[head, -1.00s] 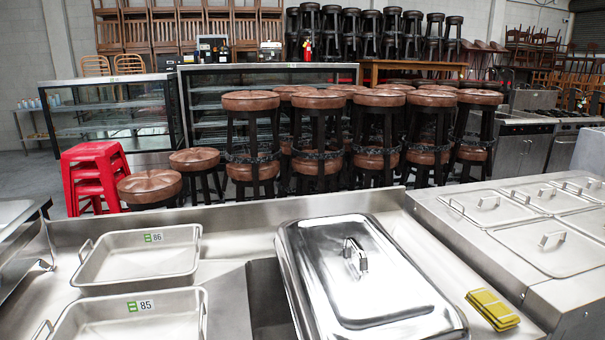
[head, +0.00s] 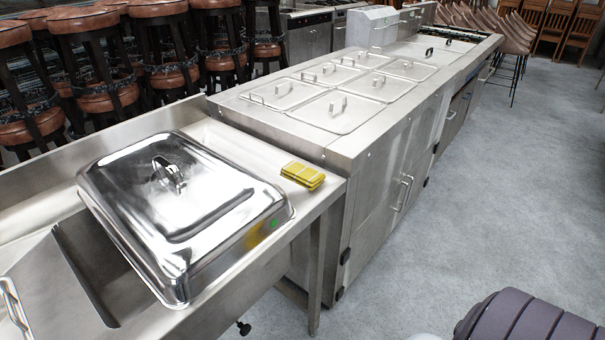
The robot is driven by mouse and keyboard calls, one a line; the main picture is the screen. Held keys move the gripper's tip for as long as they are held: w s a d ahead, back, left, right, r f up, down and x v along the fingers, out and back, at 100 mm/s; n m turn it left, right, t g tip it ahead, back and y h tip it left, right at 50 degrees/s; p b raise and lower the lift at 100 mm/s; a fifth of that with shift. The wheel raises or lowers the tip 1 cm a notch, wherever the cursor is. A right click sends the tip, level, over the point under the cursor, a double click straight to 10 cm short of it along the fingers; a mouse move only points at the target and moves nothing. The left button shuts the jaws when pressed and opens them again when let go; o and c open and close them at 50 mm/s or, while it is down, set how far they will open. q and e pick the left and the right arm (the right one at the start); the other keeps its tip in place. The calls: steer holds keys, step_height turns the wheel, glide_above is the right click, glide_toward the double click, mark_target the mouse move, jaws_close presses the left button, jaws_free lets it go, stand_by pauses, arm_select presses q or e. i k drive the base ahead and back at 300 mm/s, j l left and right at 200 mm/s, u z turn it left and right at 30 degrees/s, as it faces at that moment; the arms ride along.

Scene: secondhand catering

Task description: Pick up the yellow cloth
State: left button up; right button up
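The yellow cloth (head: 303,175) is folded, with darker lines across it. It lies flat on the right end of the steel sink counter (head: 215,137), near the front corner. It is to the right of a large lidded steel chafing dish (head: 180,205), apart from it. Neither of my grippers shows in the head view. A purple-grey ribbed part at the bottom right edge appears to be part of my own body.
A steel counter with several lidded pans (head: 345,110) stands just beyond the cloth and rises above the sink counter. A sink basin (head: 85,260) is left of the dish. Grey floor (head: 480,190) to the right is clear.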

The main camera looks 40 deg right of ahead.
mark_target(305, 176)
steer(key=u, duration=1.5)
steer(key=k+l+z, duration=0.1)
steer(key=z, duration=2.7)
